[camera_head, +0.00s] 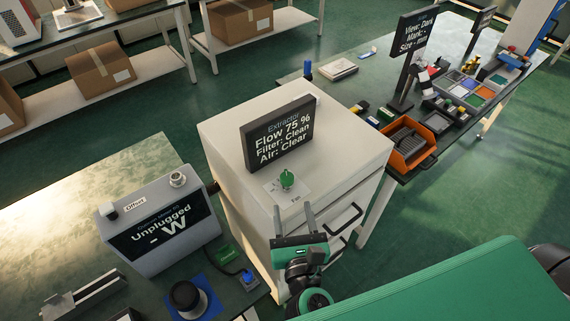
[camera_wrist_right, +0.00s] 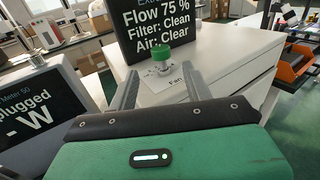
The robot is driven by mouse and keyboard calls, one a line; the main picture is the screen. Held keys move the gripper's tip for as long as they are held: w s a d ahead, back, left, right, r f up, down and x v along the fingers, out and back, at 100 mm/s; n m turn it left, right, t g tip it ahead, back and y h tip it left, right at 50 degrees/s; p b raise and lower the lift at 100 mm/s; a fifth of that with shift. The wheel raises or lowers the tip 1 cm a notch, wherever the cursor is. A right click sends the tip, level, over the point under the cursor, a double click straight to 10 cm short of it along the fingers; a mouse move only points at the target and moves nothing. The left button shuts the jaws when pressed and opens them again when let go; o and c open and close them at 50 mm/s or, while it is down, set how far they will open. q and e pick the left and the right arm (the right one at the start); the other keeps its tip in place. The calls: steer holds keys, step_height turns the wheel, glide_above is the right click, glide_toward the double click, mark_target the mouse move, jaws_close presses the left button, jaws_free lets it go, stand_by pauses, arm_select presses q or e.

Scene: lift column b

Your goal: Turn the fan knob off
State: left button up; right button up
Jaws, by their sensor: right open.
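The fan knob (camera_head: 287,178) is a small green knob on a pale plate labelled "Fan", on top of a white cabinet (camera_head: 225,132). In the right wrist view the green knob (camera_wrist_right: 162,57) stands ahead, between the lines of the two fingers. A black extractor display (camera_head: 277,135) behind it reads "Flow 75 %, Filter: Clean, Air: Clear". My right gripper (camera_head: 293,212) is open and empty, at the cabinet's front edge, short of the knob and not touching it. It also shows in the right wrist view (camera_wrist_right: 158,88). My left gripper is not in view.
A grey meter box (camera_head: 160,222) reading "Unplugged - W" stands on the left bench, with a black round knob (camera_head: 187,297) in front. An orange bin (camera_head: 408,147) sits on the bench to the right. Drawer handles (camera_head: 345,217) stick out from the cabinet front.

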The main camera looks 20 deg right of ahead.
mark_target(286, 172)
steer(key=shift+w+r, duration=0.15)
steer(key=shift+w, duration=0.15)
steer(key=w+p, duration=0.1)
steer(key=w, duration=0.3)
steer(key=w+d+p, duration=0.1)
steer(key=w+p, duration=0.1)
steer(key=w, duration=0.1)
steer(key=w+d+p, duration=0.1)
steer(key=w+p, duration=0.1)
steer(key=w, duration=0.2)
steer(key=shift+w, duration=0.3)
steer(key=shift+w+d, duration=0.2)
steer(key=shift+w, duration=0.4)
steer(key=shift+c, duration=0.4)
steer(key=c, duration=0.8)
steer(key=shift+c, duration=0.2)
